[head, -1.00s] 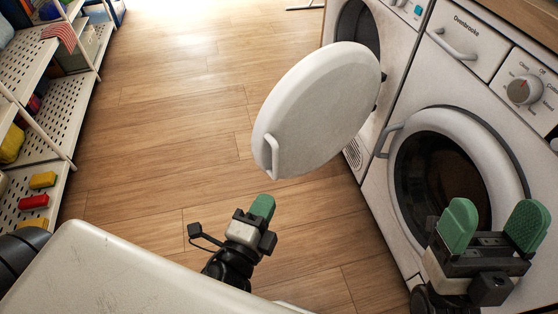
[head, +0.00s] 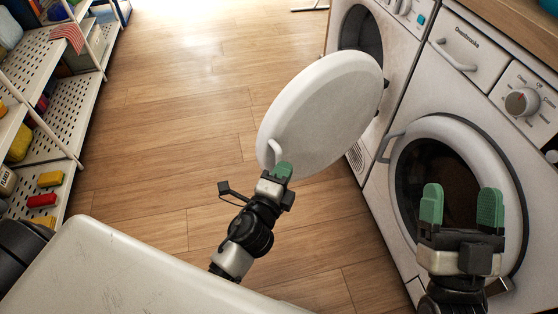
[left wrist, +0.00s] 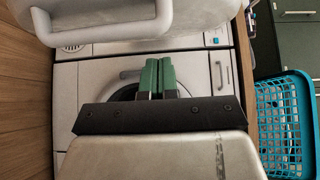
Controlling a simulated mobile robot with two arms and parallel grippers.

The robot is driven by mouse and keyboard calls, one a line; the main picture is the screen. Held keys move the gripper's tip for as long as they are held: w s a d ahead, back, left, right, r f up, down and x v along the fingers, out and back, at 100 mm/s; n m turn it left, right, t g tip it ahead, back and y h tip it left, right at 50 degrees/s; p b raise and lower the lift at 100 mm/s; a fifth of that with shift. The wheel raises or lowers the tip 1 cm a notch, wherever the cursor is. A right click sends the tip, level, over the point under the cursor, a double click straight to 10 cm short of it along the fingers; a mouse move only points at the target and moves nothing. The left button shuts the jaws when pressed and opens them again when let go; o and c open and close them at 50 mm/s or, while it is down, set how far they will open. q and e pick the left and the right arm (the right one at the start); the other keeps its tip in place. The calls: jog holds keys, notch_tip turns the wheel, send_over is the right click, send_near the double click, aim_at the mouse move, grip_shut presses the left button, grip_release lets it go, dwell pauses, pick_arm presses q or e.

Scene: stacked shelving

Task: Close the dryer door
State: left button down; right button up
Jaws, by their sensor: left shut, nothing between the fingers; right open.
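The round white dryer door (head: 325,115) stands open, swung out from the farther machine, the dryer (head: 402,45), whose dark opening (head: 361,35) is partly exposed. The door's handle (head: 273,150) is at its lower left edge. My left gripper (head: 283,170) is shut and empty, just at the lower edge of the door by the handle. In the left wrist view its green fingers (left wrist: 157,78) are together, close below the curved handle (left wrist: 112,28) of the door; I cannot tell whether they touch. My right gripper (head: 461,207) is open and empty in front of the nearer machine.
The nearer white machine (head: 400,215) has its round door (head: 450,125) shut. White shelves (head: 65,100) with several colored items line the left. The wooden floor (head: 180,110) between is clear. A blue basket (left wrist: 285,130) is at the right in the left wrist view.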

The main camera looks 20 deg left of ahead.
pick_arm(q)
jog(key=shift+w+a, duration=0.85)
